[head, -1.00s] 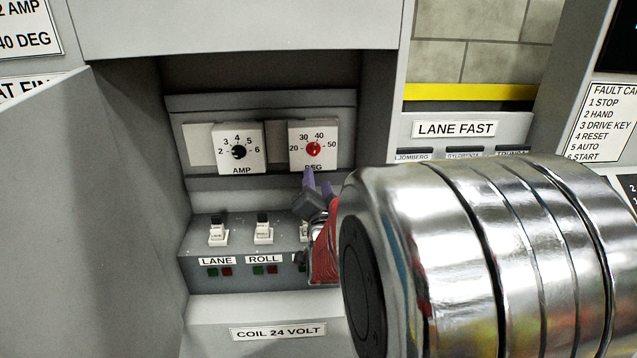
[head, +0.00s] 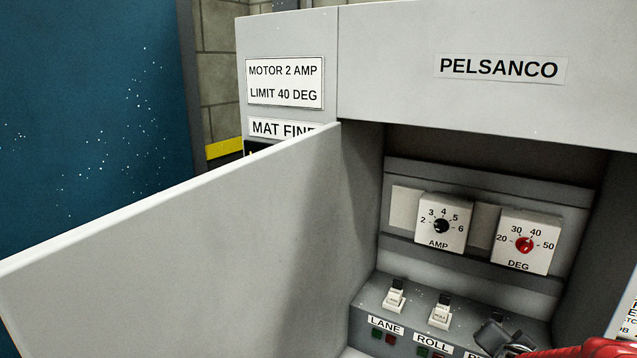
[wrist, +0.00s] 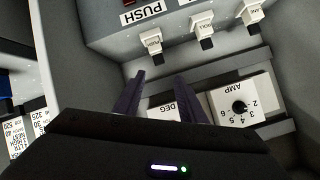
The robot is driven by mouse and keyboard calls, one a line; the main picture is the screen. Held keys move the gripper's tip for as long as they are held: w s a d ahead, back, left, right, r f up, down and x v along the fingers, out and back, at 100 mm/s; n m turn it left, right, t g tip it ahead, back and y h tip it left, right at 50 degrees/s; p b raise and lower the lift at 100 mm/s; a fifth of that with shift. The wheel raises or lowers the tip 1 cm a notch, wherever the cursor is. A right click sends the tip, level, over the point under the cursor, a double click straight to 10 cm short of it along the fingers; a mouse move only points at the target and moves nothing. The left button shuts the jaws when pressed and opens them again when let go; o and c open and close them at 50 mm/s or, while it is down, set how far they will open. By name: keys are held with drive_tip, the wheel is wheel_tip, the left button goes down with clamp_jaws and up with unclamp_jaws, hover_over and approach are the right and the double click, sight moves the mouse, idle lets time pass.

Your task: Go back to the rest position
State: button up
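My gripper (wrist: 160,78) shows in the wrist view with its two dark purple fingers apart and nothing between them. In the head view, a dark part of my gripper (head: 494,336) and a red part of my arm show at the lower right, in front of the switch ledge. The fingers are inside the grey cabinet (head: 455,25), near the DEG dial (head: 524,244) with its red knob. In the wrist view that dial is largely hidden behind my gripper. The AMP dial (head: 442,225), with a black knob, sits left of it in the head view.
An open grey cabinet door (head: 180,250) stands at the left. White switches (head: 395,297) line the ledge below the dials; the wrist view shows the PUSH switch (wrist: 151,40) close to the fingers. The cabinet walls enclose the recess. A blue surface (head: 90,90) is behind the door.

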drive_tip(key=s+a+f+n+g+y, duration=0.1)
drive_tip(key=s+a+n+g+y, duration=0.15)
drive_tip(key=s+a, duration=0.35)
drive_tip(key=s+a+f+n+g+y, duration=0.15)
drive_tip(key=s+a+n, duration=0.25)
drive_tip(key=a, duration=0.5)
drive_tip(key=s+a+r+n+y, duration=0.2)
drive_tip(key=s+a+r+n, duration=0.3)
drive_tip(key=s+a+r, duration=0.2)
drive_tip(key=a+r, duration=0.2)
drive_tip(key=a, duration=0.2)
drive_tip(key=shift+s+a+g, duration=0.2)
drive_tip(key=shift+s+g, duration=0.05)
drive_tip(key=shift+g, duration=0.15)
drive_tip(key=shift+c, duration=0.7)
drive_tip(key=shift+d, duration=0.1)
